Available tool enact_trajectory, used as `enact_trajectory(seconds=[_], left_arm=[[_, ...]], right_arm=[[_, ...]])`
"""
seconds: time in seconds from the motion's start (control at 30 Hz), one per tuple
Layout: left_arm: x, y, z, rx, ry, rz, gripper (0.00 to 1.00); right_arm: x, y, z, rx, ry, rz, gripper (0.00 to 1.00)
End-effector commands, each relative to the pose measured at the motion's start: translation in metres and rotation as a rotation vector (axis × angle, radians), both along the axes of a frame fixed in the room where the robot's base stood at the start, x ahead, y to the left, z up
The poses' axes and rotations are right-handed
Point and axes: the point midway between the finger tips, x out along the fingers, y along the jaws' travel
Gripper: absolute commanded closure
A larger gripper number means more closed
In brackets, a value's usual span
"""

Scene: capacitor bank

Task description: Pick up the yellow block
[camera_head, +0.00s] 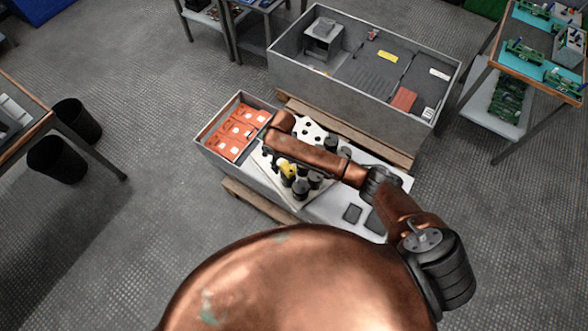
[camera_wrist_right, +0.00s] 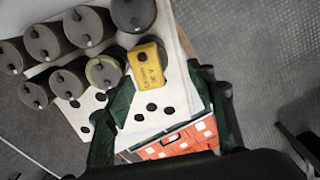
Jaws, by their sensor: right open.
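The yellow block (camera_wrist_right: 147,65) has dark markings on top and sits at the edge of a group of dark cylinders, against one of them, above a white panel with black holes (camera_wrist_right: 160,103). In the head view the yellow block (camera_head: 289,170) shows partly below my right arm. My right gripper (camera_wrist_right: 161,78) is open and empty, its two dark green fingers pointing toward the block. The block appears just beyond the fingertips, nearer the left finger; the exact gap cannot be told. In the head view my forearm largely hides this gripper. My left gripper is not in view.
Several dark cylinders (camera_wrist_right: 87,27) crowd the block's left side. Orange boxes (camera_head: 232,137) fill the grey tray's left end. Two flat dark pieces (camera_head: 352,213) lie on its right part. A larger grey bin (camera_head: 437,113) stands behind.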

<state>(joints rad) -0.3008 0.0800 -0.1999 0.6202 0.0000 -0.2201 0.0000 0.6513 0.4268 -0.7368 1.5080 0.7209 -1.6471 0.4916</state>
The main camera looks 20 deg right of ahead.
Motion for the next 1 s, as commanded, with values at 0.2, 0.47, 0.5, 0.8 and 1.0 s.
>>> enact_trajectory(seconds=[0.2,0.47,0.5,0.8,1.0], left_arm=[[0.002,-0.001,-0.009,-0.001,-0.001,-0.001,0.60],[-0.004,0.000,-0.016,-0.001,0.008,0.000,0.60],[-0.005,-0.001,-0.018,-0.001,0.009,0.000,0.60],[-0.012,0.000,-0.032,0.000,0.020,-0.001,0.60],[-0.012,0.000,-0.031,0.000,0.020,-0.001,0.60]], right_arm=[[0.010,-0.007,-0.001,-0.014,-0.011,-0.012,0.49],[0.010,-0.009,-0.023,-0.014,-0.012,-0.013,0.49],[0.009,-0.009,-0.028,-0.014,-0.011,-0.013,0.49],[0.009,-0.011,-0.067,-0.014,-0.012,-0.013,0.49],[0.010,-0.011,-0.067,-0.013,-0.014,-0.013,0.49]])
